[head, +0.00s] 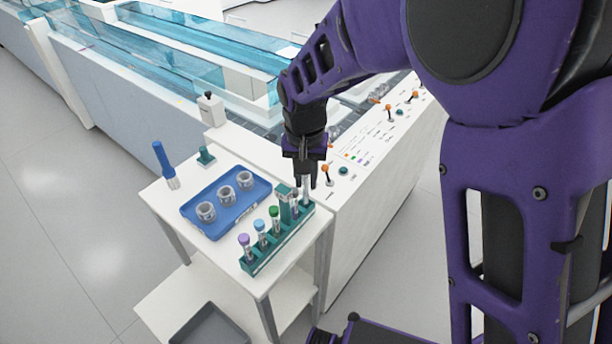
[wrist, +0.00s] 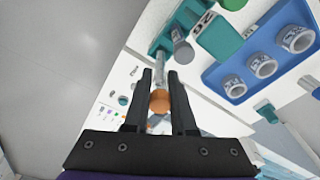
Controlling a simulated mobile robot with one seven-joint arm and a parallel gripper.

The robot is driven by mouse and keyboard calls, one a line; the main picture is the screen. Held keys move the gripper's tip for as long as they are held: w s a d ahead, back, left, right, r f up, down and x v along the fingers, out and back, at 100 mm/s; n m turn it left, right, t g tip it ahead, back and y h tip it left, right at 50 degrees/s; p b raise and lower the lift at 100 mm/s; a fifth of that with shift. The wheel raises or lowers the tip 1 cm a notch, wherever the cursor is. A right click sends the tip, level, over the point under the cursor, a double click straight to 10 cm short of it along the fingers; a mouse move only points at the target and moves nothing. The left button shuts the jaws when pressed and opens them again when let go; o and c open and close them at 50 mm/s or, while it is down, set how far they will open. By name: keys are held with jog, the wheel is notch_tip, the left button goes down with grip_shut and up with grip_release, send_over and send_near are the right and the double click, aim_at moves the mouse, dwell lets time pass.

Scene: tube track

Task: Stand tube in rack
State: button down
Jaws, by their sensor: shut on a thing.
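The teal rack (head: 283,243) stands at the right edge of the small white table. Purple-capped (head: 244,240), blue-capped (head: 260,226) and green-capped (head: 274,212) tubes stand in it. My gripper (head: 304,174) is above the rack's far end, fingers pointing down, shut on a clear tube (head: 306,189). The tube looks about upright. I cannot tell whether its lower end is inside a hole. In the wrist view, the clear tube (wrist: 172,79) extends beyond my fingertips. An orange round shape (wrist: 160,101) shows between the fingers; I cannot tell whether it is a cap or a lever knob.
A blue tray (head: 221,226) with several grey ring-shaped cups lies left of the rack. A blue upright object (head: 165,164) and a small teal piece (head: 206,156) stand behind it. The white track panel (head: 385,150), with orange-knobbed levers, is close on the right.

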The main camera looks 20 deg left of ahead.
jog(key=shift+f+b, duration=0.3)
jog(key=shift+f, duration=0.25)
jog(key=shift+f, duration=0.5)
jog(key=c, duration=0.7)
grip_release()
jog(key=shift+o, duration=0.2)
jog(key=shift+r, duration=0.1)
notch_tip(320, 180, up, 17)
jog(key=s+p, duration=0.2)
jog(key=shift+d+p, duration=0.25)
jog(key=shift+p, duration=0.1)
jog(key=shift+r, duration=0.1)
